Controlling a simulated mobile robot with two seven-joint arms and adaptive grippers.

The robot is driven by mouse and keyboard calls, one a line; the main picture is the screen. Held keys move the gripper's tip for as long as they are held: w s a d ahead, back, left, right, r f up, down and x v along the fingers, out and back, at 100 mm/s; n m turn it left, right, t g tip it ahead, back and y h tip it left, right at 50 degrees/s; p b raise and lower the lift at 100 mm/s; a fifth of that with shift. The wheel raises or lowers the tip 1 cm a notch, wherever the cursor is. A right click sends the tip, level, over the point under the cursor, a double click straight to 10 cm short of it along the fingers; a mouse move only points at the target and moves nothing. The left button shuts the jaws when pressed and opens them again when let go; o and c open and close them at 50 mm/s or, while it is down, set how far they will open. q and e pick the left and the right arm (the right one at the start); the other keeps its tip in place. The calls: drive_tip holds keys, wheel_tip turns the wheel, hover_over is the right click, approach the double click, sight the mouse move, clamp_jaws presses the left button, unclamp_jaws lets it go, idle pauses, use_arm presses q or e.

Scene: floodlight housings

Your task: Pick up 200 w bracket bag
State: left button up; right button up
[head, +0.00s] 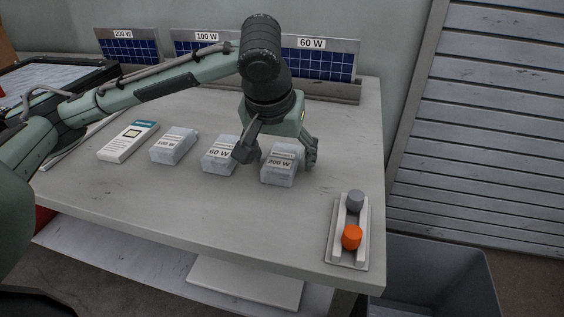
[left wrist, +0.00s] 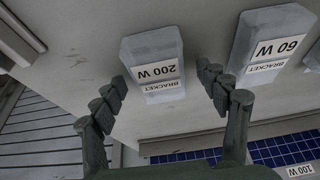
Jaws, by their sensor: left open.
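The 200 W bracket bag (head: 279,170) is a pale bag with a "200 W" label, lying on the table at the right end of a row of bags. My left gripper (head: 276,158) is open just above and behind it, with its fingers spread to either side. In the left wrist view the bag (left wrist: 153,50) shows upside down ahead of the open fingers (left wrist: 160,92), between them and apart from both. My right gripper is in neither view.
A 60 W bag (head: 218,160) lies close to the left, then a 100 W bag (head: 172,151) and a white boxed device (head: 128,142). Labelled solar panels (head: 319,65) stand at the back. A holder with grey and orange knobs (head: 348,255) is front right. A grey bin (head: 440,270) stands beyond the right edge.

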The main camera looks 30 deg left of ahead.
use_arm(q)
drive_tip(key=shift+f+p, duration=0.25)
drive_tip(key=shift+p, duration=0.2)
idle(0.4)
drive_tip(key=c, duration=1.3)
drive_tip(key=shift+c, duration=0.2)
